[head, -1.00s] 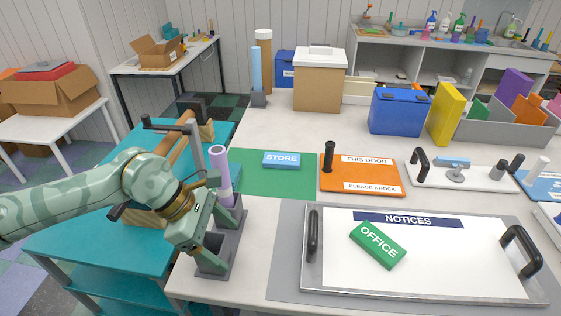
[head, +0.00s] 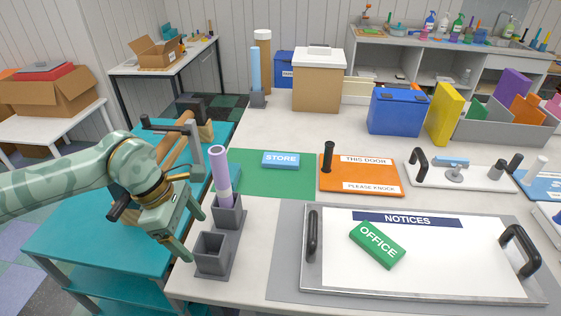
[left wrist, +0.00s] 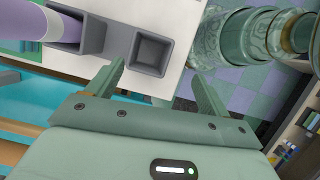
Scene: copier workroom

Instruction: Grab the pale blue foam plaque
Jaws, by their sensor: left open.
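The pale blue foam plaque (head: 281,160), marked STORE in white, lies on the green mat (head: 250,181) on the table in the head view. My left gripper (head: 193,232) is open and empty, at the table's left edge beside the grey square holders. It is well to the left of the plaque and nearer to me, not touching it. In the left wrist view the two fingers of my left gripper (left wrist: 158,85) stand apart with nothing between them. The plaque does not show there. My right gripper is not in view.
A lilac tube (head: 219,170) stands in one grey holder (head: 229,215); another holder (head: 213,255) is empty. An orange board (head: 360,175) with a dark upright handle lies right of the plaque. A white notice board (head: 420,260) bearing a green OFFICE plaque (head: 377,245) is nearer.

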